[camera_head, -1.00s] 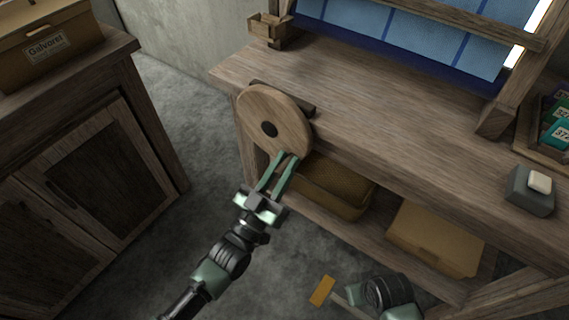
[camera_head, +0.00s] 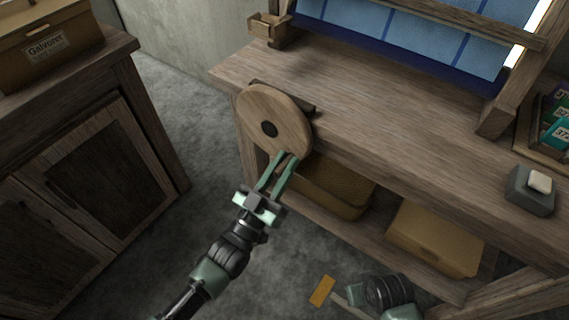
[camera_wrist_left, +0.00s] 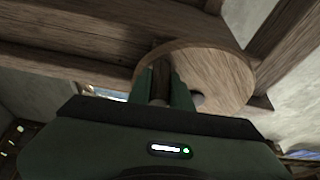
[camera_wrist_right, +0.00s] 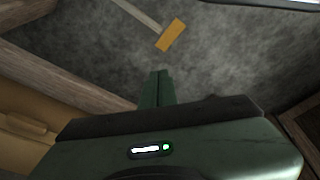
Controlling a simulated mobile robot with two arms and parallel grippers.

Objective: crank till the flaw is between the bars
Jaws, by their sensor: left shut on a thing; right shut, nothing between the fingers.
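The round wooden crank wheel (camera_head: 262,108) with a dark hub is on the left front side of the loom. My left gripper (camera_head: 287,155) is at the wheel's lower edge. In the left wrist view, its fingers (camera_wrist_left: 162,80) are shut on the dark wooden crank handle (camera_wrist_left: 161,87), in front of the wheel (camera_wrist_left: 225,75). Blue cloth (camera_head: 408,38) with darker lines hangs at the top of the head view. One wooden bar (camera_head: 440,22) crosses it; I see no flaw on the visible cloth. My right gripper (camera_wrist_right: 158,75) is shut and empty above the floor.
The loom's bench top (camera_head: 400,120) is mostly bare, with a grey block (camera_head: 530,202) at right. Boxes (camera_head: 435,240) sit on the shelf below. A cabinet (camera_head: 80,160) stands at left. An orange-ended tool (camera_head: 322,291) lies on the grey floor.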

